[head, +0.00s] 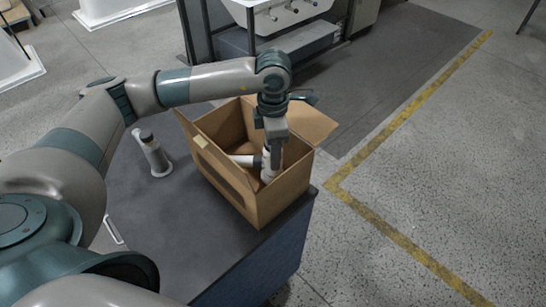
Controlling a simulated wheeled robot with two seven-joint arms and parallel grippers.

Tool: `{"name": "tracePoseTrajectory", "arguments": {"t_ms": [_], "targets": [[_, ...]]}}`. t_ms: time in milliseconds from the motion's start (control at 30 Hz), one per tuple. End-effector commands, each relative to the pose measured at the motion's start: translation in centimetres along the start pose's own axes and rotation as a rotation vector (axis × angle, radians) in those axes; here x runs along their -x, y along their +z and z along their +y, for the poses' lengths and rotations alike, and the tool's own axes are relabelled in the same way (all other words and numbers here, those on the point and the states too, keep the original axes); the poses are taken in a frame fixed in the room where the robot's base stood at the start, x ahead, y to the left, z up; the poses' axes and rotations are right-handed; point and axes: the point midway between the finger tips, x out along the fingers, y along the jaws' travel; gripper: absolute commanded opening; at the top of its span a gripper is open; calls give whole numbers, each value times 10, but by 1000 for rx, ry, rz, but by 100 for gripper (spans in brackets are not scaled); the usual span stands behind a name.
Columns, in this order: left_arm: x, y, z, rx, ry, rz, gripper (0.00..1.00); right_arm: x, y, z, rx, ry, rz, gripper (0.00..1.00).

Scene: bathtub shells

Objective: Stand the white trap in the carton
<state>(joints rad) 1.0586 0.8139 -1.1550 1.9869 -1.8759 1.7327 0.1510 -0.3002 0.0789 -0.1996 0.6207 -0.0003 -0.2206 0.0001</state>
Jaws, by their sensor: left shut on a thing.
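The open brown carton (233,188) stands on the dark top of a cart, flaps folded outward. My left gripper (273,143) points down into the carton and is shut on a white trap (269,168). The trap is roughly upright inside the carton, near its right side. Its lower end is hidden by the carton's front wall, so I cannot tell whether it touches the floor. A white tube with a dark ring (243,159) lies level beside it; I cannot tell whether it is part of the same trap. My right gripper is not in view.
A second white and grey fitting (153,154) stands on the cart top (165,225) left of the carton. The cart top in front of it is mostly clear. A white tub shell (285,12) is on a stand behind. A yellow line (385,228) marks the floor at right.

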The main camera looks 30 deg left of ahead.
Motion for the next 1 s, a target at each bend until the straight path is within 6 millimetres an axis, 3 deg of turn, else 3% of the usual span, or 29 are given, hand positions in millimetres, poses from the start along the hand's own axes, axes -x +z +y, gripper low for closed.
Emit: {"name": "tracePoseTrajectory", "arguments": {"t_ms": [467, 800, 1000], "targets": [[-8, 1, 0, 0, 0, -1, 0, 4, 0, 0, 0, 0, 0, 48], [-41, 1, 0, 0, 0, -1, 0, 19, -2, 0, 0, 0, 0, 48], [-44, 1, 0, 0, 1, -2, 0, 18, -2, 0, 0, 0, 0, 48]]}}
